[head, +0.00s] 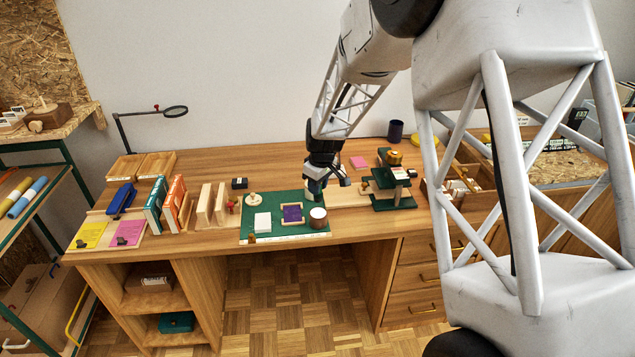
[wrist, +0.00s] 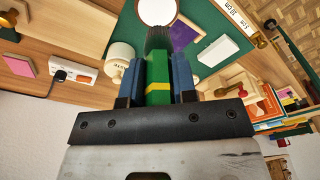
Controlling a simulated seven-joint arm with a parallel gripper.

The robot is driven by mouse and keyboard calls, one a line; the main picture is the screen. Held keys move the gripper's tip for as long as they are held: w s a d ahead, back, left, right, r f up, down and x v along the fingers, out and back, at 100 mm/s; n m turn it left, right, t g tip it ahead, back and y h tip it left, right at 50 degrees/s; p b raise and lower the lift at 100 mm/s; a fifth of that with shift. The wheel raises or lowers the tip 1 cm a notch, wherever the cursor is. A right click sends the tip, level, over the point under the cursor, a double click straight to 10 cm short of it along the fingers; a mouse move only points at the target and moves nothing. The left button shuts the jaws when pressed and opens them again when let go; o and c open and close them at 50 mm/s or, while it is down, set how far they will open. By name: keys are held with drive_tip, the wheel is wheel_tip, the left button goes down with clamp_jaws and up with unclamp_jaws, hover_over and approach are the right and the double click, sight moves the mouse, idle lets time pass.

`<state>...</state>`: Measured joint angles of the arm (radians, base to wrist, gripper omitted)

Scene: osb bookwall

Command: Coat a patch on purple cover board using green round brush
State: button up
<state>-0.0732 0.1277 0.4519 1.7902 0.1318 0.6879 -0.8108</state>
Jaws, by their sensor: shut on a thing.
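My gripper (head: 316,183) hangs over the back right part of the green mat. In the wrist view, its blue fingers (wrist: 158,72) are shut on the green round brush (wrist: 158,90), which has a yellow band. The dark bristles (wrist: 158,40) point away from the fingers and overlap the near rim of a pot with white content (wrist: 157,9) in the picture; I cannot tell whether they touch. The purple cover board (head: 292,213) lies flat on the mat, left of the pot (head: 318,217), and shows in the wrist view (wrist: 184,35). The brush is hardly visible in the head view.
A dark green press-like stand (head: 390,190) is close on the right. Upright books (head: 165,205) stand on the left.

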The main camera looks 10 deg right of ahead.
sight(318, 199)
drive_tip(key=shift+f, duration=2.1)
drive_tip(key=shift+s+f, duration=0.1)
drive_tip(key=shift+f, duration=0.6)
idle(1.4)
drive_tip(key=shift+r, duration=0.1)
drive_tip(key=shift+r, duration=3.5)
drive_tip(key=shift+f, duration=0.15)
drive_tip(key=shift+f, duration=2.35)
drive_tip(key=w+a+r, duration=0.1)
drive_tip(key=w+a, duration=0.5)
drive_tip(key=shift+w+r, duration=0.15)
drive_tip(key=shift+r, duration=0.05)
